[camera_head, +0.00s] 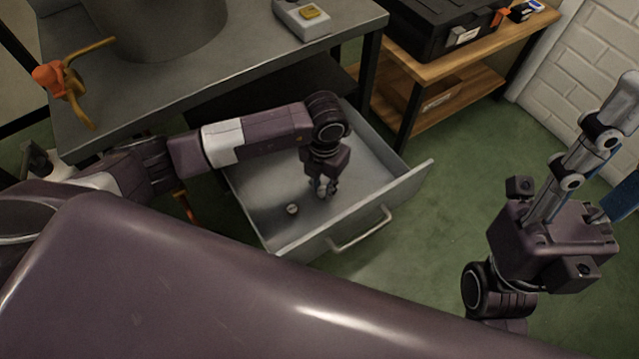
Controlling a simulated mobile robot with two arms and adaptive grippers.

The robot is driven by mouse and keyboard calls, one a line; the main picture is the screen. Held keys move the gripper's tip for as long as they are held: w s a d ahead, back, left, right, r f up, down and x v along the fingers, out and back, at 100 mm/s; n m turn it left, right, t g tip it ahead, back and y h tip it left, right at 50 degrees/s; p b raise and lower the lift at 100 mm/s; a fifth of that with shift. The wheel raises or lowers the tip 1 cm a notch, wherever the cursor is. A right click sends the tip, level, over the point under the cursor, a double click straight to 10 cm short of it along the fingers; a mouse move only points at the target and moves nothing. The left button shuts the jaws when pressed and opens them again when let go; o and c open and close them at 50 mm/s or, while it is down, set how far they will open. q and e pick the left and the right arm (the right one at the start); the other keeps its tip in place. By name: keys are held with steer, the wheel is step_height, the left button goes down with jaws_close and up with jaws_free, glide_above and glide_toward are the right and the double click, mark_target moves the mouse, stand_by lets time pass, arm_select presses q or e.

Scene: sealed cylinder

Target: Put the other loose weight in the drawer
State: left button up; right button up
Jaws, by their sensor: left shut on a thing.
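The drawer (405,185) under the metal table is pulled open, with its handle facing the front right. A small round metal weight (292,209) rests on the drawer floor near the front left. My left gripper (323,191) points down inside the drawer, to the right of and a little behind that weight. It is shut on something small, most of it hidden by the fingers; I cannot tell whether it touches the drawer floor. My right gripper (597,140) is raised at the far right, away from the drawer; its fingertips are not clearly visible.
The metal table (255,55) bears a large grey cylinder (165,30), an orange-handled brass fitting (75,82) and a small grey device with a yellow top (303,17). A wooden shelf (450,60) holding a black case (440,25) stands behind right. Green floor is clear right of the drawer.

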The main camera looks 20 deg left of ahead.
arm_select(q)
steer(key=shift+w+f, duration=0.1)
steer(key=shift+f, duration=0.3)
steer(key=shift+r, duration=0.2)
steer(key=shift+f, duration=0.2)
steer(key=o, duration=0.9)
steer(key=shift+r, duration=0.1)
